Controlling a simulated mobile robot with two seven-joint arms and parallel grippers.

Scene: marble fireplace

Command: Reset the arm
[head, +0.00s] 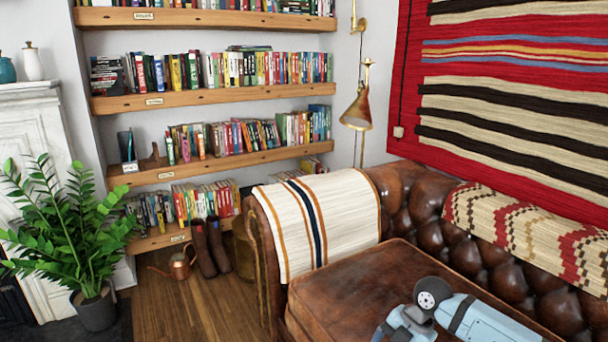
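Part of one of my arms (465,315) comes in at the bottom right. It shows light blue links and a round dark-and-grey joint (433,293) in front of the brown leather sofa seat. The arm looks folded, and its lower part runs out of the bottom of the picture. No gripper fingers show on it. My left arm and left gripper are not in the picture.
The leather sofa (365,285) fills the lower right, with a striped throw (345,215) over its armrest. Bookshelves (215,98) line the back wall. A potted plant (75,225), boots (203,250) and a copper watering can (180,264) stand left. Wood floor (190,312) between is clear.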

